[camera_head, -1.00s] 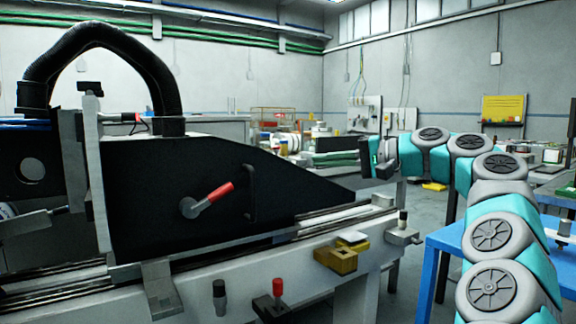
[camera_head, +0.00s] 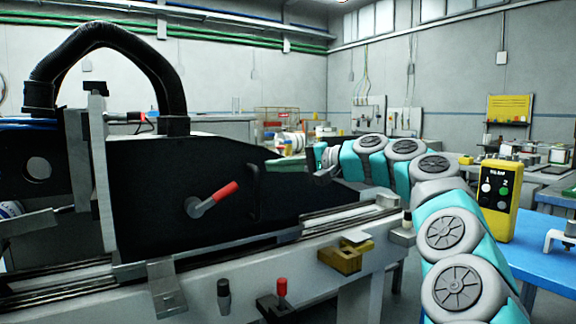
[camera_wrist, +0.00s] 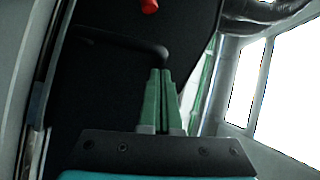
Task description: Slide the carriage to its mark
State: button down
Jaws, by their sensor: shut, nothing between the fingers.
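The carriage (camera_head: 155,185) is a black, slope-topped housing on rails (camera_head: 325,220) at the left of the head view. A red-gripped lever (camera_head: 220,192) and a black bar handle (camera_head: 253,192) are on its near face. My gripper (camera_head: 269,165) has green fingers that point left, near the upper end of the bar handle. In the wrist view my gripper (camera_wrist: 160,73) is shut and empty, its tips just short of the dark bar handle (camera_wrist: 115,40). Contact with the handle cannot be told. The lever's red grip (camera_wrist: 149,5) shows at the top. I cannot make out the mark.
A brass-coloured block (camera_head: 345,257), a black knob (camera_head: 223,295) and a red knob (camera_head: 282,290) are along the rail bed's front. A yellow button box (camera_head: 498,200) stands on a blue table (camera_head: 545,260) at right. A thick black hose (camera_head: 105,45) arches over the carriage.

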jog(key=shift+s+a+f, duration=0.15)
jog(key=shift+s+a, duration=0.05)
jog(key=shift+a, duration=0.3)
